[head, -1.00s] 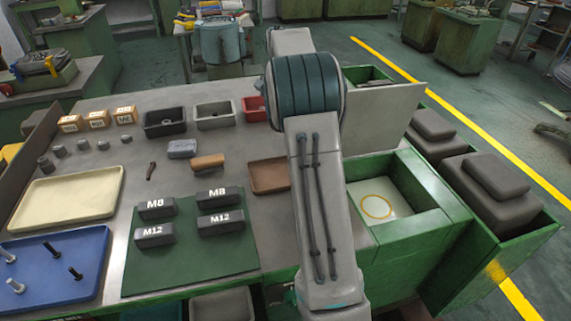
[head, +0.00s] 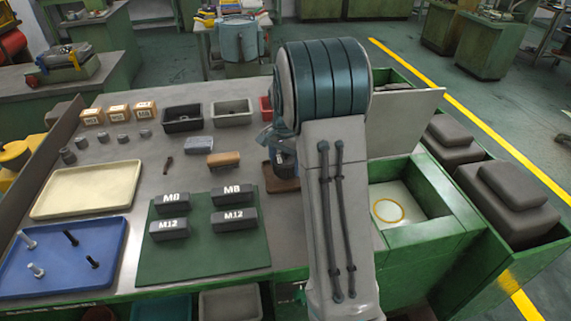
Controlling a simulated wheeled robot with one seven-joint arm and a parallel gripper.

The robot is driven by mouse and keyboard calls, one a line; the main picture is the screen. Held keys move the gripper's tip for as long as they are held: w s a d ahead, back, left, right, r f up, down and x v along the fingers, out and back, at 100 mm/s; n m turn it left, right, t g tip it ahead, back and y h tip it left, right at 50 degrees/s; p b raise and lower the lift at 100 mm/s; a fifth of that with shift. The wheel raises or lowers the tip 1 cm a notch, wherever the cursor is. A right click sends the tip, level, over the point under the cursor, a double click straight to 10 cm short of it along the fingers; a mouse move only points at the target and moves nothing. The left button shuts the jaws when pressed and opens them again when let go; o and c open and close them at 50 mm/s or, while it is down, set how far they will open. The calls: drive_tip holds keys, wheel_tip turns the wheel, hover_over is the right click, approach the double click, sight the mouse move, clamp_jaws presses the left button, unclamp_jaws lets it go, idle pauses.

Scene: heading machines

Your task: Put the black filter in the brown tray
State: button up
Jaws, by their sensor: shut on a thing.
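The brown tray (head: 284,186) lies on the bench just left of my arm, which covers its right part. My gripper (head: 281,148) shows only partly beside my arm, over the far part of the tray. It is shut on a dark cylindrical thing, which looks like the black filter (head: 284,162). The filter stands upright at the tray. I cannot tell whether its bottom touches the tray floor.
A black bin (head: 182,118), a grey bin (head: 232,112) and a partly hidden red bin (head: 265,108) stand behind. A brown-topped brush (head: 224,159) and a grey block (head: 198,145) lie left of the tray. The green mat (head: 200,260) holds several labelled blocks.

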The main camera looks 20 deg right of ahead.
drive_tip(key=shift+f, duration=0.7)
drive_tip(key=shift+f, duration=0.2)
drive_tip(key=o, duration=1)
drive_tip(key=shift+o, duration=0.2)
drive_tip(key=shift+r, duration=0.15)
